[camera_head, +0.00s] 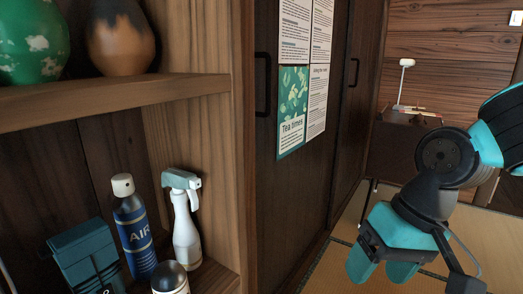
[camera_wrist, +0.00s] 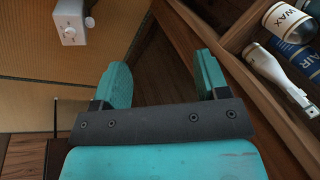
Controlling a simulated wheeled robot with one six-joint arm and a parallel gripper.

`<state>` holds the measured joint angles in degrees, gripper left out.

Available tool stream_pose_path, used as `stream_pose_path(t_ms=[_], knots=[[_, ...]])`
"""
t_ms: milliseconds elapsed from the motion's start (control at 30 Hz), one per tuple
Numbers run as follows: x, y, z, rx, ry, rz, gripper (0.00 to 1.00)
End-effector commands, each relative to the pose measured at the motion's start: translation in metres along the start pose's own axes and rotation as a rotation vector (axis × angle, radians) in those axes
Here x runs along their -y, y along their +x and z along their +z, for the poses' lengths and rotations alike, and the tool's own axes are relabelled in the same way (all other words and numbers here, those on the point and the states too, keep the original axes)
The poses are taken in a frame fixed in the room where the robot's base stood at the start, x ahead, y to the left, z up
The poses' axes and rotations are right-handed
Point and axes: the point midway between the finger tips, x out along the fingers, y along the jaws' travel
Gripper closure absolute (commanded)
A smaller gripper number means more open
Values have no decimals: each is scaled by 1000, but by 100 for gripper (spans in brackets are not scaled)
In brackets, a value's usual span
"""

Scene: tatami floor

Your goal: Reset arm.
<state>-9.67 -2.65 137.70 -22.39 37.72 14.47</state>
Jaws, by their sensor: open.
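My gripper (camera_head: 382,270) hangs at the lower right in the head view, over the tatami floor and to the right of the wooden shelf (camera_head: 110,100). Its teal fingers point down. In the wrist view the gripper (camera_wrist: 161,70) has its two fingers spread apart with nothing between them. It is open and empty, and it touches nothing that I can see. My arm is bent, and part of it runs out of the head view at the right edge.
A dark cabinet (camera_head: 395,145) with a lamp (camera_head: 405,80) stands behind.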

Motion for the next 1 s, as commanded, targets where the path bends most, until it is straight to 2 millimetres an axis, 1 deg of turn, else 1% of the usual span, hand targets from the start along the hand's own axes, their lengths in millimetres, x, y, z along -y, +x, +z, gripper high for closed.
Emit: stream_pose_path(t_ms=[33,100,267,300,567,667,767,800,967,1000], knots=[[10,-7,16,-2,-83,-11,32],[22,-12,38,2,-198,-26,32],[41,-21,85,8,-443,-58,32],[46,-37,84,10,-450,-58,32],[65,-97,76,12,-438,-57,32],[74,-126,73,11,-437,-57,32],[86,-163,69,11,-437,-57,32],[90,-178,68,11,-436,-57,32],[109,-237,62,11,-436,-57,32],[113,-251,61,11,-436,-57,32]])
